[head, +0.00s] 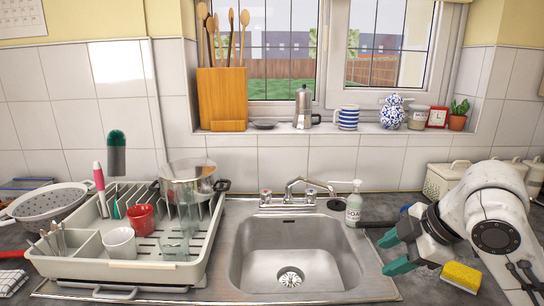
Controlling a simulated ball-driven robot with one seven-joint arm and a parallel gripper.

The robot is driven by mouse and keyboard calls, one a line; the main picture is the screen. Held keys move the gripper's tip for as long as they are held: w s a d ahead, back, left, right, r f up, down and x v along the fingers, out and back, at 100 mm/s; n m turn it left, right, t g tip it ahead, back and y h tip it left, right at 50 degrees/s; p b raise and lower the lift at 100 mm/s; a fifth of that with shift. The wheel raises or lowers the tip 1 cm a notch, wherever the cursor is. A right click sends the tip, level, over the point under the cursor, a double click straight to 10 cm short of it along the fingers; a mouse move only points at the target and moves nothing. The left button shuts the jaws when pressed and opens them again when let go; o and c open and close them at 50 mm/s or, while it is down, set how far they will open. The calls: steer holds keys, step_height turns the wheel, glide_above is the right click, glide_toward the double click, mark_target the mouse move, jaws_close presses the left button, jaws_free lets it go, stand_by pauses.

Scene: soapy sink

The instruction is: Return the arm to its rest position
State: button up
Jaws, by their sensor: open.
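My gripper (393,253) is on the right side of the head view. Its two teal fingertips point left toward the sink (256,262), and they are apart with nothing between them. It hangs around the right rim of the sink; its exact height cannot be told. My white arm (492,222) comes in from the right edge. A yellow sponge (461,277) lies on the dark counter (440,292) to the right of the gripper, apart from the fingertips. The sink basin is empty.
A dish rack (60,266) with a pot (190,182), mugs and glasses stands left of the sink. A soap bottle (354,204) and the faucet (296,190) stand behind the basin. Canisters (440,182) stand behind my arm. The windowsill holds several ornaments.

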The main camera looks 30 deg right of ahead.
steer(key=w+a+f+m+t+y, duration=0.2)
steer(key=w+a+f+m, duration=0.3)
steer(key=a, duration=0.5)
steer(key=s+a+f+m, duration=0.2)
steer(key=a+f, duration=0.4)
steer(key=f, duration=0.3)
steer(key=s+a+f+m+g, duration=0.3)
steer(key=s+f+g, duration=0.1)
steer(key=s+f, duration=0.6)
steer(key=s+d+f+m+g+h, duration=0.1)
steer(key=s+d+f+g+h, duration=0.2)
steer(key=s+f, duration=0.4)
steer(key=s, duration=0.4)
steer(key=shift+f, duration=0.3)
steer(key=shift+d, duration=0.1)
